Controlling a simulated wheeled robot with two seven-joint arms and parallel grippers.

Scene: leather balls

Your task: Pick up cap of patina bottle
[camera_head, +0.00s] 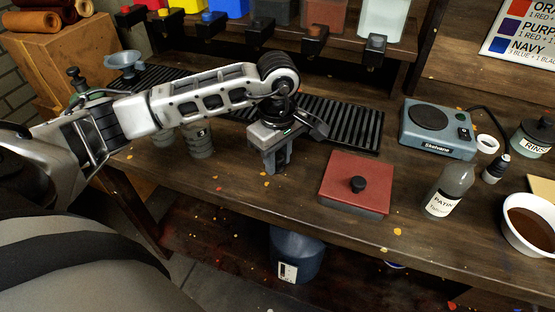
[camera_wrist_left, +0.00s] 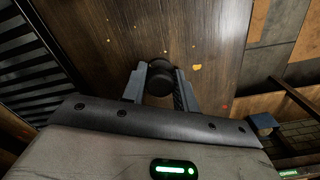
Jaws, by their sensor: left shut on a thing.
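The patina bottle (camera_head: 454,181), grey and translucent with a white label, stands upright on the right of the bench. No black cap shows on its top. My left gripper (camera_head: 277,168) is over the middle of the bench, well to the left of the bottle, pointing down. In the left wrist view, its fingers (camera_wrist_left: 161,88) are shut on a round black cap (camera_wrist_left: 160,75). The cap is hidden by the gripper in the head view. My right gripper is not in view.
A red block with a black knob (camera_head: 354,204) lies between my left gripper and the bottle. A hot plate (camera_head: 421,142), a small dropper bottle (camera_head: 496,169), a rinse jar (camera_head: 530,140) and a white bowl (camera_head: 510,238) are at right. A ribbed black rack (camera_head: 340,122) lies behind the gripper.

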